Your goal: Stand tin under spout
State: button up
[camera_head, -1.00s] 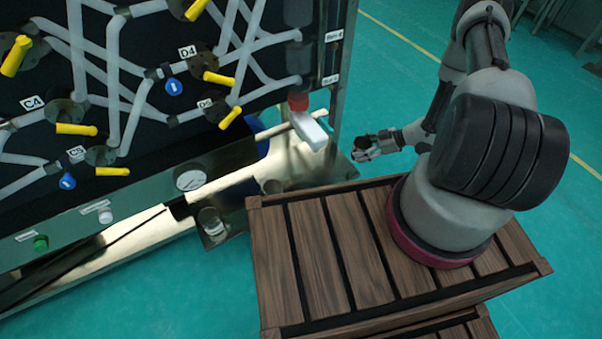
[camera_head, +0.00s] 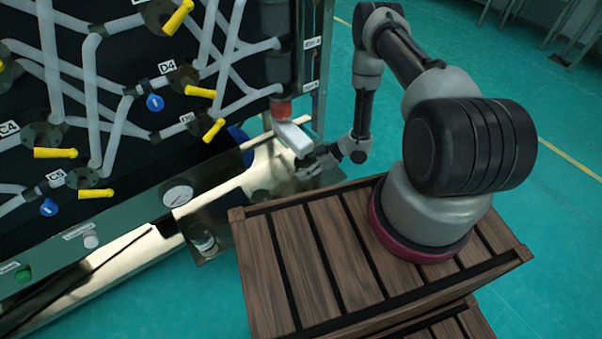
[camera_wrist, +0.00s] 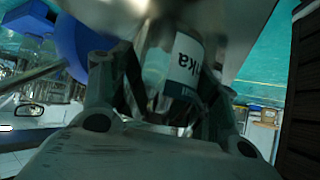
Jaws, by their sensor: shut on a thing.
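Whether the tin is directly under the spout's mouth I cannot tell. In the wrist view, a cylinder with a white label (camera_wrist: 188,68) shows between my fingers; I cannot tell whether it is held or stands beyond.
A small jar (camera_head: 203,240) stands on a metal ledge at the panel's foot. The slatted wooden top (camera_head: 310,250) in front is bare.

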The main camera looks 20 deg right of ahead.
jog(key=shift+w+a, duration=0.1)
jog(key=shift+a, duration=0.25)
jog(key=shift+a+f, duration=0.25)
jog(key=shift+a, duration=0.05)
jog(key=shift+d+f, duration=0.1)
jog(key=shift+f, duration=1.4)
jog(key=o, duration=1.1)
jog(key=shift+f, duration=0.1)
